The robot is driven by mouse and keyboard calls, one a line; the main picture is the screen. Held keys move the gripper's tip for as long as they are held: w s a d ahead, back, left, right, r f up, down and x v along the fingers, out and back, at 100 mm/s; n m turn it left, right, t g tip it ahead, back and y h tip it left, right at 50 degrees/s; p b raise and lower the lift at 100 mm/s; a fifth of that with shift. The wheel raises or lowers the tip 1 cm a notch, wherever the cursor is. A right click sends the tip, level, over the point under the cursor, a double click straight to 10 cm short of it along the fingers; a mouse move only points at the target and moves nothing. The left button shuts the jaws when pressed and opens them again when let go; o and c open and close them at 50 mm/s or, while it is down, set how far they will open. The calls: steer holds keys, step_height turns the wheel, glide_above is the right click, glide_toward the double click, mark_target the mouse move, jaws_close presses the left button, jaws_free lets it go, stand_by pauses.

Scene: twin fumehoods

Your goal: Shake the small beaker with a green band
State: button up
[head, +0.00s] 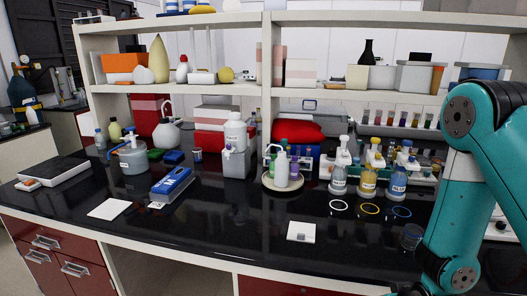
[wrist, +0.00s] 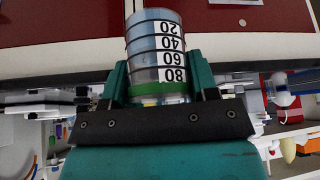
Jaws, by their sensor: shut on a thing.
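The small beaker (wrist: 157,45) with a green band (wrist: 158,88) is between the fingers of my gripper (wrist: 160,76) in the wrist view. It is clear, with black graduation numbers on a white strip. The numbers and the surroundings both appear upside down in this view. My gripper is shut on the beaker near its green band, one teal finger on each side. The beaker is clear of the counter, in front of the red cabinet fronts. In the head view my gripper and the held beaker are not clearly visible.
Another clear beaker (head: 411,236) stands on the black counter beside my arm. Three labelled bottles (head: 369,184) stand behind coloured rings. A white square plate (head: 301,231) lies near the front edge. Shelves (head: 400,96) rise behind. The counter's middle front is mostly clear.

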step_height(320, 180, up, 5)
steer(key=shift+w+f, duration=0.1)
steer(key=shift+f, duration=0.1)
step_height(320, 180, down, 5)
steer(key=shift+r, duration=0.2)
steer(key=shift+a, duration=0.1)
stand_by(0.9)
